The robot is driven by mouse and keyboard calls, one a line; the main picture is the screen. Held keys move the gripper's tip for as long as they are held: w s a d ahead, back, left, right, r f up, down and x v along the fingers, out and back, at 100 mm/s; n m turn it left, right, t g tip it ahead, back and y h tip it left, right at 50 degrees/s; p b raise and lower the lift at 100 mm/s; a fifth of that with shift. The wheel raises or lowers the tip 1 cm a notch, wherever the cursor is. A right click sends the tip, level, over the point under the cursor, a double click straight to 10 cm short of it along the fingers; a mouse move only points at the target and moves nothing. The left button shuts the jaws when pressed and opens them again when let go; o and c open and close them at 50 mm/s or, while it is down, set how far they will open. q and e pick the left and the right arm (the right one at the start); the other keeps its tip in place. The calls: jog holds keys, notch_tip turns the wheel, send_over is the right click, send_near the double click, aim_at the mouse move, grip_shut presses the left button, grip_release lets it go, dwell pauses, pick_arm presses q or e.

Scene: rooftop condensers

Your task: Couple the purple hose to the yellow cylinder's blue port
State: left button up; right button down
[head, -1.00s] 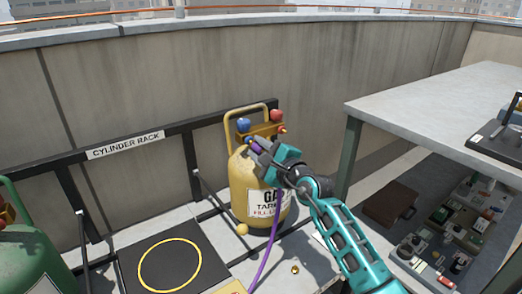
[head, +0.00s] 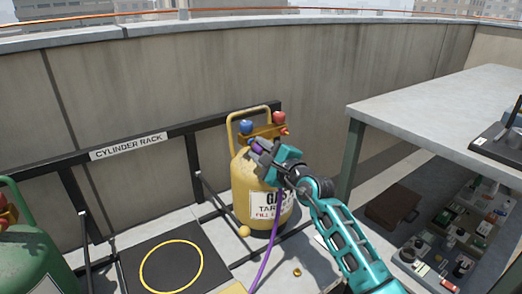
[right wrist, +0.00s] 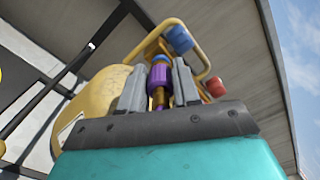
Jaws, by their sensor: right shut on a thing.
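The yellow cylinder (head: 247,190) stands upright at the rack, with a blue knob (head: 246,127) and a red knob (head: 279,118) on its manifold. My right gripper (head: 262,152) is in front of the manifold, shut on the purple hose's end fitting. In the right wrist view the purple fitting (right wrist: 158,92) sits between both fingers, its front end close to the blue port (right wrist: 160,60) below the blue knob (right wrist: 179,40). I cannot tell whether they are joined. The purple hose (head: 265,265) hangs down from the gripper to the floor. My left gripper is not in view.
A green cylinder (head: 30,250) stands at the far left. A black mat (head: 130,262) with a yellow ring lies on the floor. A grey table (head: 440,105) is at the right, with several small items below it. A brass piece (head: 297,271) lies on the floor.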

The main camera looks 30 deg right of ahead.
jog(key=shift+w, duration=0.45)
dwell(0.4)
jog(key=c, duration=0.7)
grip_release()
jog(key=shift+c, duration=0.2)
jog(key=shift+s, duration=0.15)
jog(key=shift+s+d+p, duration=0.15)
jog(key=shift+s+p, duration=0.7)
jog(key=shift+s, duration=0.4)
jog(key=shift+s+d+p, duration=0.15)
jog(key=shift+s+p, duration=0.25)
jog(key=shift+s, duration=0.8)
jog(key=shift+s+d+p, duration=0.15)
jog(key=shift+s+p, duration=0.25)
jog(key=shift+s, duration=0.75)
